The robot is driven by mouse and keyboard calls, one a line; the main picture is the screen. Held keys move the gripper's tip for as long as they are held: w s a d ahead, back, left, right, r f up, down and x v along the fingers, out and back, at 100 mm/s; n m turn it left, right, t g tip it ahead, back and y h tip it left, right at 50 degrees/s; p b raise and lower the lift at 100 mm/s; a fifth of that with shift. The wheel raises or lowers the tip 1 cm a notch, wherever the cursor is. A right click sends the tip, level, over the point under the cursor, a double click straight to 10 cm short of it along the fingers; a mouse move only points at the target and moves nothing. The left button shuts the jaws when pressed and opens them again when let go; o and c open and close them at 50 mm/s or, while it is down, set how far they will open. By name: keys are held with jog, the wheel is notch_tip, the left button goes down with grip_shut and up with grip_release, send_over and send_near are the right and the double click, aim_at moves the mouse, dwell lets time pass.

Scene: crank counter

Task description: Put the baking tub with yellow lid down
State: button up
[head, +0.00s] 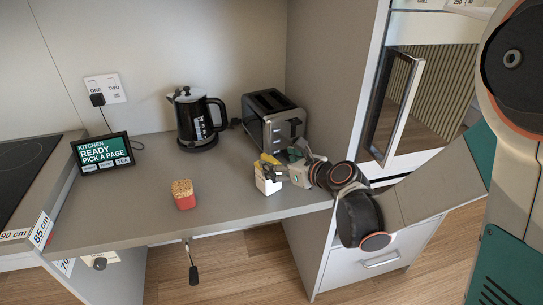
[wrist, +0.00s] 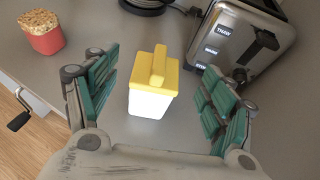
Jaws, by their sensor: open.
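The baking tub (wrist: 150,103) is white with a yellow lid (wrist: 155,68) that has a raised bar on top. In the wrist view it stands between the two teal-padded fingers of my gripper (wrist: 155,100), with a gap on each side. My gripper is open. In the head view the tub (head: 267,184) is on the counter near its front edge, in front of the toaster, and my gripper (head: 280,172) is around it, partly hiding it. The tub looks upright on the counter (head: 140,205).
A toaster (head: 270,118) stands close behind my gripper. A black kettle (head: 194,120) is further left. A red cup with a crumbly top (head: 184,197) stands left of the tub. A small screen (head: 103,153) is at the far left. A crank (head: 192,267) hangs below the counter edge.

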jog(key=s+d+r+n+g+h, duration=0.1)
jog(key=s+d+r+n+h, duration=0.1)
jog(key=s+d+n, duration=0.4)
jog(key=s+d+r+n+g+h, duration=0.1)
jog(key=s+d+r+n+h, duration=0.2)
jog(key=s+d+n, duration=0.3)
jog(key=s+d+r+n+g+h+p, duration=0.1)
jog(key=s+d+r+n+h, duration=0.2)
jog(key=s+d+n, duration=0.4)
jog(key=s+n, duration=0.7)
jog(key=n, duration=0.2)
jog(key=shift+s+r, duration=0.15)
jog(key=shift+s, duration=0.05)
